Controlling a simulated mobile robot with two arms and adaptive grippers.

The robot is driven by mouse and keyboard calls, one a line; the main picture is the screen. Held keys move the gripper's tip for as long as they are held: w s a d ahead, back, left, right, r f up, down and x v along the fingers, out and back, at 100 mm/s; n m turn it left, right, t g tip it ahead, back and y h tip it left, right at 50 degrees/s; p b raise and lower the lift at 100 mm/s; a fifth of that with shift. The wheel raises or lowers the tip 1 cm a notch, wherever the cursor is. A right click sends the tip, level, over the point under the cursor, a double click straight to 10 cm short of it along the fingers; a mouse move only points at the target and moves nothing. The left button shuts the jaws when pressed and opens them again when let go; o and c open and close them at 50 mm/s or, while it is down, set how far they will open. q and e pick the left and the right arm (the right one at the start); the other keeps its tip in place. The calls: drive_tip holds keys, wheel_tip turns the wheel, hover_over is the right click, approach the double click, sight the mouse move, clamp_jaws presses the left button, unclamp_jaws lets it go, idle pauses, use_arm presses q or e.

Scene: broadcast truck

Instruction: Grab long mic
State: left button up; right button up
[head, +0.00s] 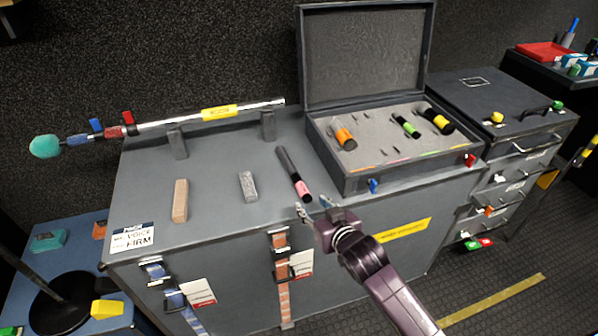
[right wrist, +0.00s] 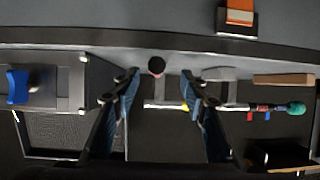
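A long black mic (head: 287,165) with a pink band near its front end lies on the grey case top, left of the open foam case. In the right wrist view its round dark end (right wrist: 156,66) shows between the fingertips. My right gripper (head: 313,206) is open at the front edge of the case top, just in front of the mic's pink end. Its two fingers (right wrist: 162,74) are spread apart with nothing between their pads. I cannot tell whether a fingertip touches the mic. My left gripper is not in view.
The open foam case (head: 375,125) holds shorter mics with orange, green and yellow bands. A grey block (head: 248,187) and a tan block (head: 180,201) lie left of the mic. A boom pole (head: 190,119) rests on two stands behind them.

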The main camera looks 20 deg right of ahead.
sight(304, 190)
drive_tip(key=shift+w+a+r, duration=0.15)
drive_tip(key=shift+w+r, duration=0.05)
drive_tip(key=shift+w, duration=0.2)
drive_tip(key=shift+w+a+r, duration=0.15)
drive_tip(key=shift+w, duration=0.2)
drive_tip(key=x, duration=0.4)
drive_tip(key=d+x, duration=0.1)
drive_tip(key=x, duration=0.2)
drive_tip(key=shift+w+r, duration=0.1)
drive_tip(key=shift+w, duration=0.1)
drive_tip(key=shift+r, duration=0.1)
clamp_jaws()
